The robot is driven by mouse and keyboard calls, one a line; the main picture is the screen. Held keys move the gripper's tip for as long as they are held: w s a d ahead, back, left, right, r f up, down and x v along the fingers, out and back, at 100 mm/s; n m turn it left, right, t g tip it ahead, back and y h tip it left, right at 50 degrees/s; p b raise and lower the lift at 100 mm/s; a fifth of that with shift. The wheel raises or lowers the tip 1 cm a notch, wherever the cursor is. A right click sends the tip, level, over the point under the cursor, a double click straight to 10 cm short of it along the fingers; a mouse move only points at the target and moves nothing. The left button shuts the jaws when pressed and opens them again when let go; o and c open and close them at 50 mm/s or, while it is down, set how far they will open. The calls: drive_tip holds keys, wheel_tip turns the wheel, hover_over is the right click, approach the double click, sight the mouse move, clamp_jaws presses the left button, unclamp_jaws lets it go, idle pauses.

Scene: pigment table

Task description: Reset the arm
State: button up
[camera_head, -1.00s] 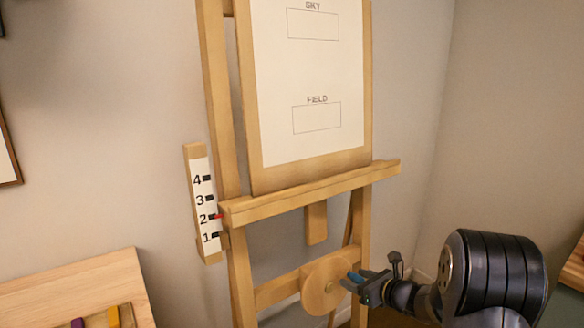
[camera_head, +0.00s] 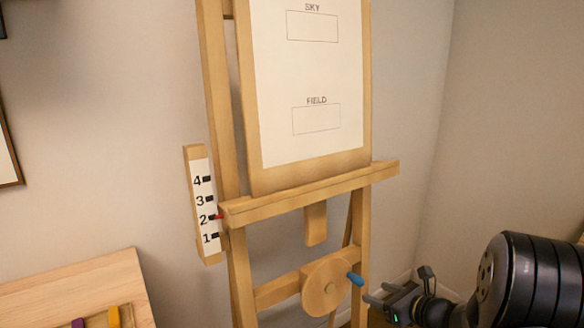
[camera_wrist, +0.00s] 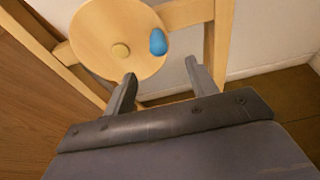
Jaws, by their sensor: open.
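My gripper (camera_head: 378,293) is open and empty, low at the right of the easel. In the wrist view my gripper (camera_wrist: 161,82) has its two fingers spread apart. The easel's round wooden crank disc (camera_head: 322,288) is just beyond it, with a blue handle (camera_head: 355,279) at its right side. The disc (camera_wrist: 95,35) and the blue handle (camera_wrist: 158,42) also show in the wrist view, the handle ahead of the fingers. In the head view a gap separates the fingers from the handle.
The wooden easel (camera_head: 300,198) holds a white sheet (camera_head: 318,75) with SKY and FIELD boxes. A scale (camera_head: 204,202) numbered 1 to 4 has a red pointer (camera_head: 219,217) at 2. A wooden tray (camera_head: 75,277) stands lower left. The wall is close behind.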

sight(362, 283)
drive_tip(key=x, duration=0.3)
drive_tip(key=r+x, duration=0.1)
drive_tip(key=x, duration=0.4)
drive_tip(key=shift+w+a+r, duration=0.1)
drive_tip(key=shift+w+a, duration=0.25)
drive_tip(key=shift+w, duration=0.05)
drive_tip(key=s+a+f+b, duration=0.4)
drive_tip(key=f+b, duration=0.3)
drive_tip(key=f, duration=0.1)
drive_tip(key=shift+s+a+f, duration=0.15)
drive_tip(key=shift+s+a, duration=0.25)
drive_tip(key=shift+s, duration=0.1)
